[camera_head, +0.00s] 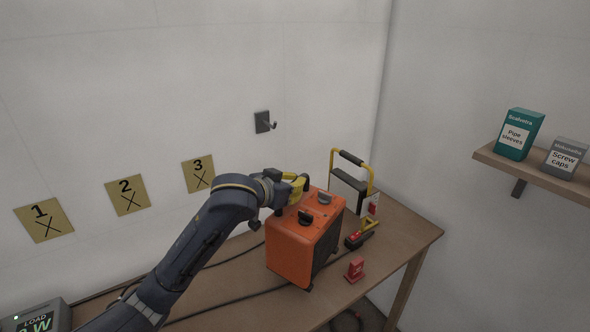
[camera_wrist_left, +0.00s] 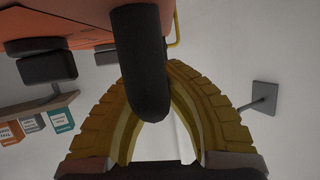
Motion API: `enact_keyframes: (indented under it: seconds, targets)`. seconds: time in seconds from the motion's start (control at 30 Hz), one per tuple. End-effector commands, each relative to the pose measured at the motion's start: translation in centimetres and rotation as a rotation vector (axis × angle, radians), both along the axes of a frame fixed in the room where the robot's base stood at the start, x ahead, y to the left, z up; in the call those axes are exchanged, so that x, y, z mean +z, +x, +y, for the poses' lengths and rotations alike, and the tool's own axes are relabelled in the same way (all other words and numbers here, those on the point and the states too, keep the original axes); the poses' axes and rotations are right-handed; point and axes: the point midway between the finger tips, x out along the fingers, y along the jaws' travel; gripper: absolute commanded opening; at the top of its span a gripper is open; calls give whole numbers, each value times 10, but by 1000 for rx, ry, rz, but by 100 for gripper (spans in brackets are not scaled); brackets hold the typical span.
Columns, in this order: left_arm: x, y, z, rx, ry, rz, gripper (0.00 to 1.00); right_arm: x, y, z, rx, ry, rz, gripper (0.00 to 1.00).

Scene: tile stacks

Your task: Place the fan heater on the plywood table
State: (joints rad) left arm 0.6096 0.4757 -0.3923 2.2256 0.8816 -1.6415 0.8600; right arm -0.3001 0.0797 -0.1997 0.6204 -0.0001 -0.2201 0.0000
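The fan heater (camera_head: 292,250) is an orange box with dark knobs on its top and small dark feet. It is upright at the plywood table (camera_head: 385,265); I cannot tell whether its feet touch the top. My left gripper (camera_head: 298,184) is at its upper back edge, with yellow fingers at the black handle. In the left wrist view the dark handle bar (camera_wrist_left: 140,65) stands between the curved yellow fingers (camera_wrist_left: 150,85), which close in on it from both sides and are partly hidden by it. The heater's orange body also shows there (camera_wrist_left: 70,25). My right gripper is out of view.
A dark cable (camera_head: 235,300) crosses the table. A load display (camera_head: 42,318) is at lower left. A wall hook (camera_head: 265,122) is behind.

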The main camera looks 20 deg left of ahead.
Motion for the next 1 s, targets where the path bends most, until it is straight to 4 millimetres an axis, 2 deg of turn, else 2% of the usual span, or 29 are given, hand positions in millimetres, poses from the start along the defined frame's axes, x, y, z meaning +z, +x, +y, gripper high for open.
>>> enact_keyframes:
  seconds: [0.2, 0.47, 0.8, 1.0]
  targets:
    - [-16, 0, 0, 1, -6, -6, 0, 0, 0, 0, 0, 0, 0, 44]
    - [-25, 0, 0, 0, -4, -7, 0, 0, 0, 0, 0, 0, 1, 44]
    - [-55, 0, 0, 1, -5, -7, 0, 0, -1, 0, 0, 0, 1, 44]
    - [-60, 0, 0, 0, -3, -6, 0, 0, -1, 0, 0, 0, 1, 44]
